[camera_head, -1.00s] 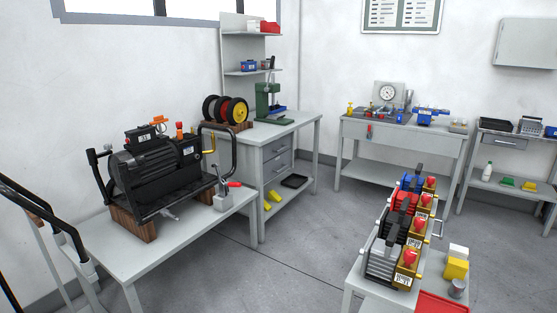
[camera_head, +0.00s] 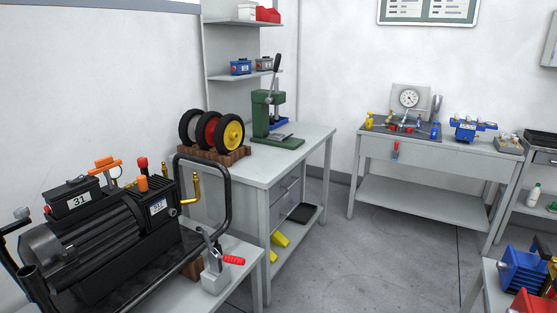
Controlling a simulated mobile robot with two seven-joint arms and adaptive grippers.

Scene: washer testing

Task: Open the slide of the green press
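The green press (camera_head: 262,117) stands on the workbench (camera_head: 308,139) against the left wall, a little left of the picture's middle. Its dark lever (camera_head: 275,72) points up. I cannot tell how the slide stands at this size. Neither of my grippers shows in the view.
Wheels in a wooden rack (camera_head: 212,150) stand left of the press. A black machine (camera_head: 108,232) on a nearer table fills the lower left. A gauge bench (camera_head: 440,148) stands at the back right. The floor (camera_head: 380,255) between is clear.

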